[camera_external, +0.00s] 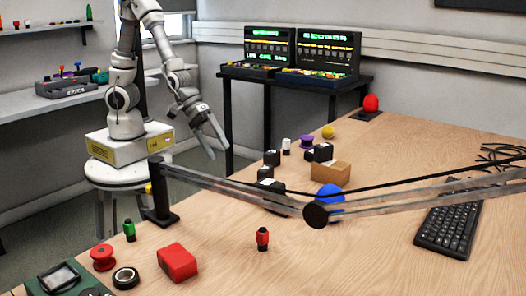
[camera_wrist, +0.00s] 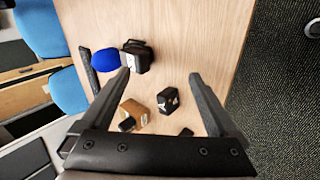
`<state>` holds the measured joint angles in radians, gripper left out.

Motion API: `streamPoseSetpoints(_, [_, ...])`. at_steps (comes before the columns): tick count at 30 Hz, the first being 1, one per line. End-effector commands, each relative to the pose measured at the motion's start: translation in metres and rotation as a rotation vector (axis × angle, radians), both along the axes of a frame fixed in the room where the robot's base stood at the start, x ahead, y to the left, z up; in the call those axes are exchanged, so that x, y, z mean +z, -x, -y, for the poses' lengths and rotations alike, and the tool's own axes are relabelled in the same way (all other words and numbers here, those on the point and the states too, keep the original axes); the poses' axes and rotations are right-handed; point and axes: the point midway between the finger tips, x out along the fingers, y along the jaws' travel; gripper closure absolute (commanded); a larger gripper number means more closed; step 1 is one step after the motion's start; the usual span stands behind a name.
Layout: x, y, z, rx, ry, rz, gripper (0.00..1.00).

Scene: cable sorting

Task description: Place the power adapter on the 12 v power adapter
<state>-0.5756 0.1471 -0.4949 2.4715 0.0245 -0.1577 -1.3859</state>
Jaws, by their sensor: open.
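Several small black boxes with pale labels, which look like power adapters, are on the wooden table. In the external view, one (camera_external: 272,157) is at the back, a pair (camera_external: 319,152) is behind the brown box, and others (camera_external: 266,173) are nearer. The wrist view shows one black box (camera_wrist: 138,58) near the left fingertip and another (camera_wrist: 169,100) between the fingers. The labels are too small to read, so I cannot tell which is the 12 V one. My gripper (camera_external: 212,140) is open and empty, left of the table's boxes; its fingers (camera_wrist: 158,76) spread wide.
A brown cardboard box (camera_external: 330,173) and a blue ball (camera_external: 330,198) sit among the black boxes. A lamp-like metal arm (camera_external: 230,188) crosses above the table. A red box (camera_external: 177,262), tape roll (camera_external: 126,278) and keyboard (camera_external: 448,228) are nearer. The front middle table is mostly clear.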

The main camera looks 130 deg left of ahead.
Motion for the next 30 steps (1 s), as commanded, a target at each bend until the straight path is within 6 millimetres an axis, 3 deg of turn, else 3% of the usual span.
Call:
streamPoseSetpoints(1, [0.015,0.007,0.002,-0.076,-0.09,-0.013,0.05])
streamPoseSetpoints(9, [0.079,0.064,0.009,-0.481,-0.476,-0.122,0.05])
streamPoseSetpoints(18, [0.138,0.149,0.023,-0.939,-0.74,-0.178,0.05])
streamPoseSetpoints(24, [0.153,0.191,0.029,-1.156,-0.813,-0.17,0.05])
streamPoseSetpoints(30, [0.155,0.203,0.029,-1.223,-0.83,-0.168,0.05])
